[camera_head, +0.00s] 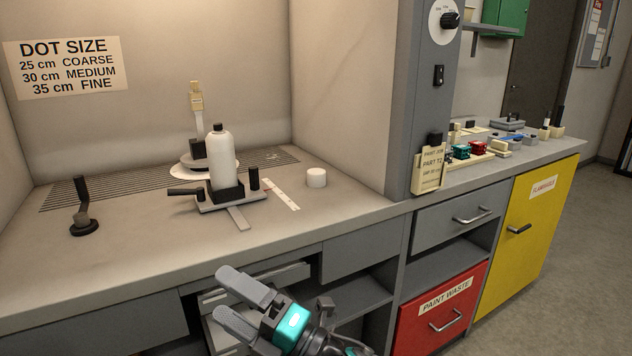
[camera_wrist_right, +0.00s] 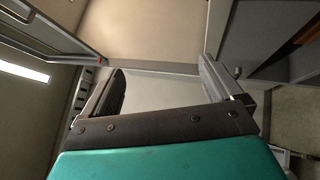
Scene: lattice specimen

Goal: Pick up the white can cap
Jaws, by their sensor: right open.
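The white can cap (camera_head: 316,177) is a short white cylinder standing on the grey bench top, to the right of the white spray can (camera_head: 221,158). The can stands upright on a dark holder with a flat base. My right gripper (camera_head: 232,297) is in front of the bench and below its front edge, short of the cap. Its two fingers are apart with nothing between them. The right wrist view shows the same open fingers (camera_wrist_right: 160,88); the cap cannot be made out there. My left gripper is in neither view.
A ruler strip (camera_head: 282,195) lies between the can and the cap. A dark stand (camera_head: 83,210) is at the left. A part card (camera_head: 430,168) leans by the grey post. Open drawers and shelves lie under the bench edge, close to my right gripper. Bench top in front of the cap is clear.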

